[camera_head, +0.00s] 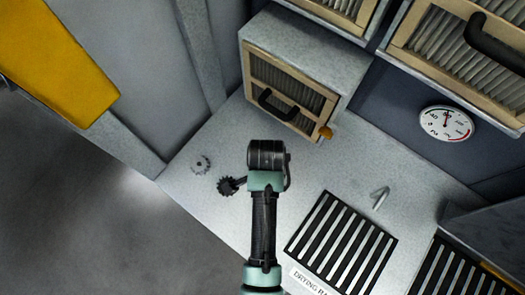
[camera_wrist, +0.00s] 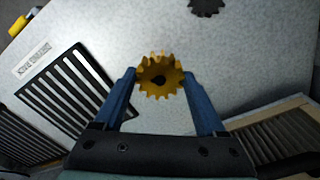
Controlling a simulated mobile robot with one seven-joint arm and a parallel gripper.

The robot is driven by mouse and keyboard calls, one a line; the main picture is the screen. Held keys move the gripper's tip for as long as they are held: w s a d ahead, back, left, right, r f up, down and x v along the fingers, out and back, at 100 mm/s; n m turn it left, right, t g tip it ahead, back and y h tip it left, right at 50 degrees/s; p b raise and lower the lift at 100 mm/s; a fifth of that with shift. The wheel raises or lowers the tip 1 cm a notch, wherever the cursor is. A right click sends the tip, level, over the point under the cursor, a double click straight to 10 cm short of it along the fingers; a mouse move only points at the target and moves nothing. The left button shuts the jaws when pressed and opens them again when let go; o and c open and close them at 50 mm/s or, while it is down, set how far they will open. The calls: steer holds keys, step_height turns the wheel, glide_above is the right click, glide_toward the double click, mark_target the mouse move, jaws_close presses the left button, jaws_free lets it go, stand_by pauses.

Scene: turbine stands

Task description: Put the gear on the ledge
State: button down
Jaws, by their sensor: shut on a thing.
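A yellow toothed gear (camera_wrist: 147,84) with a dark centre hole is held between the two blue fingers of my gripper (camera_wrist: 161,77) in the wrist view. It looks raised above the grey work surface. In the head view my gripper (camera_head: 267,156) is over the grey surface, below the wood-framed filter box; its fingers and the yellow gear are hidden there. Which surface is the ledge cannot be told from these frames.
A dark gear (camera_head: 229,186) and a grey gear (camera_head: 201,164) lie left of my wrist. A black slotted drying rack (camera_head: 341,245) is lower right. The filter box (camera_head: 304,58) stands above. A bent metal piece (camera_head: 380,198) lies right. Clear surface lies between.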

steer(key=m, duration=0.1)
steer(key=s+m+p, duration=0.1)
steer(key=m, duration=0.1)
steer(key=s+m+p, duration=0.1)
steer(key=m, duration=0.1)
steer(key=shift+s+a, duration=0.1)
steer(key=shift+a, duration=0.15)
steer(key=f+b, duration=0.2)
steer(key=f+m+b, duration=0.1)
steer(key=f+b, duration=0.1)
steer(key=f+m+b, duration=0.1)
steer(key=f+b, duration=0.1)
steer(key=shift+s+a+f, duration=0.1)
steer(key=shift+s+f, duration=0.1)
steer(key=shift+s, duration=0.1)
steer(key=shift+f+b, duration=0.65)
steer(key=shift+f, duration=0.5)
steer(key=shift+f, duration=0.3)
jaws_free()
step_height(320, 180, up, 7)
steer(key=p, duration=0.7)
